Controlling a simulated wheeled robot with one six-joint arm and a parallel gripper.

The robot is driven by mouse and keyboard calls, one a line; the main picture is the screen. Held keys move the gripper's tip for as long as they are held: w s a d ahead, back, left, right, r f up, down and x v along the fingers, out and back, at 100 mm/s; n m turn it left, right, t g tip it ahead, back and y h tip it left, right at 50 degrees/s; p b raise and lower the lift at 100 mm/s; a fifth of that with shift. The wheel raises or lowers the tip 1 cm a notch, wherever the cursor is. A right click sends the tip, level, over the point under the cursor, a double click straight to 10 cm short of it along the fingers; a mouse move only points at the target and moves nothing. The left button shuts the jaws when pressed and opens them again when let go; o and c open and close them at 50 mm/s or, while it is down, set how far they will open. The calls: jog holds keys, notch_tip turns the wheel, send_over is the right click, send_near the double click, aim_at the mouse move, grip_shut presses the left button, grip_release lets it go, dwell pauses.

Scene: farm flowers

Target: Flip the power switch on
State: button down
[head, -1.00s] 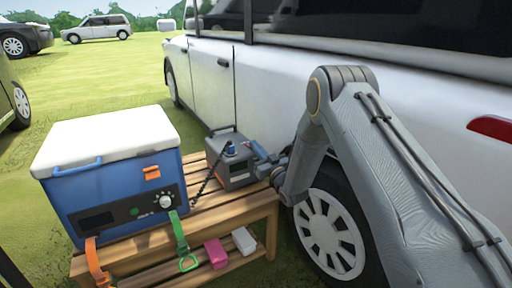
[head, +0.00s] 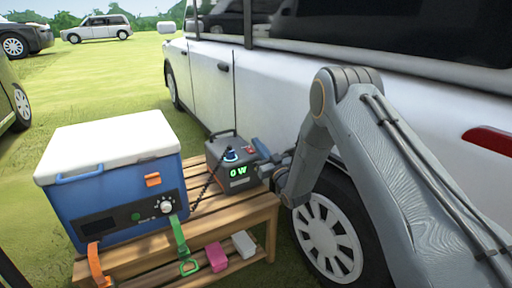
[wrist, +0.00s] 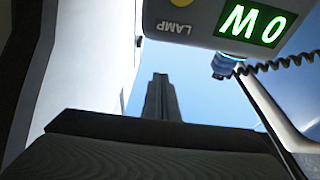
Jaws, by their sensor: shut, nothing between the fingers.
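The grey power station (head: 224,160) stands on the slatted wooden bench, its front display (head: 238,171) lit green and reading "0 W". A small red switch (head: 249,150) shows on its top right. In the wrist view the power station (wrist: 205,22) appears upside down at the top, with the lit display (wrist: 258,24) and a "LAMP" label. My gripper (head: 263,159) is just right of the power station, near the switch; contact cannot be told. In the wrist view my gripper (wrist: 161,85) is shut and empty, its fingers close together.
A blue cooler (head: 130,195) with a white lid stands left on the bench (head: 215,208). A white vehicle (head: 290,110) stands close behind and right. Pink and white blocks lie on the lower shelf.

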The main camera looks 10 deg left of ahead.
jog(key=s+d+f+p, duration=0.1)
jog(key=s+d+f, duration=0.3)
jog(key=s+d, duration=0.1)
jog(key=shift+s+f, duration=0.35)
jog(key=shift+s, duration=0.3)
jog(key=shift+a, duration=0.1)
